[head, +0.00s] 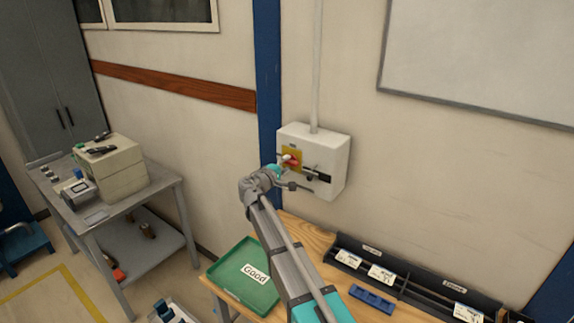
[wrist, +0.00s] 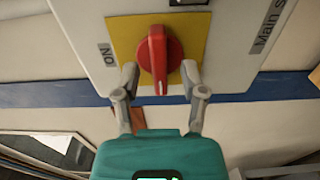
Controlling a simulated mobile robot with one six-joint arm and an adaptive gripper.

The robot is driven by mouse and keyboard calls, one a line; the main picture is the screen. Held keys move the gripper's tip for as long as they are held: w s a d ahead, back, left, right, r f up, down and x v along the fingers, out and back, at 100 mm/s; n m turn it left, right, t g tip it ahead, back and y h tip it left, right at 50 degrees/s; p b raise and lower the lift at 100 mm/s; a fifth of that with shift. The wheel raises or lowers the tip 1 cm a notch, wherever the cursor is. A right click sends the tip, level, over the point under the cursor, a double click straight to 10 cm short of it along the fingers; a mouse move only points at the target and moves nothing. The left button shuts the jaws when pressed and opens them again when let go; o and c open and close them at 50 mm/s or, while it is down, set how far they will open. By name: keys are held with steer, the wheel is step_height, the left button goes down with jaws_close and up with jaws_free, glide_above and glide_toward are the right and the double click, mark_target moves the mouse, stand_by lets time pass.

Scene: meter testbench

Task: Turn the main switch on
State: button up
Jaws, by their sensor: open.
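The main switch is a red rotary knob (wrist: 159,58) on a yellow plate (wrist: 192,30), on the front of a pale wall box (head: 330,150). In the wrist view the knob's grip bar points up and down the picture. A label reading "ON" (wrist: 107,54) lies left of the plate, and a partly cut-off "Main s..." label (wrist: 268,25) lies right. My gripper (wrist: 160,76) is open, with one fingertip on each side of the knob's lower end. Contact with the knob cannot be told. In the head view my gripper (head: 283,172) partly hides the knob (head: 293,160).
Below the box is a wooden workbench (head: 305,232) with a green "Good" tray (head: 243,279), a black rack (head: 400,280) and a blue block (head: 372,298). A grey cart (head: 125,205) stands left. A blue post (head: 268,90) runs beside the box.

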steer(key=shift+w+d, duration=0.2)
steer(key=shift+w, duration=0.05)
jaws_close()
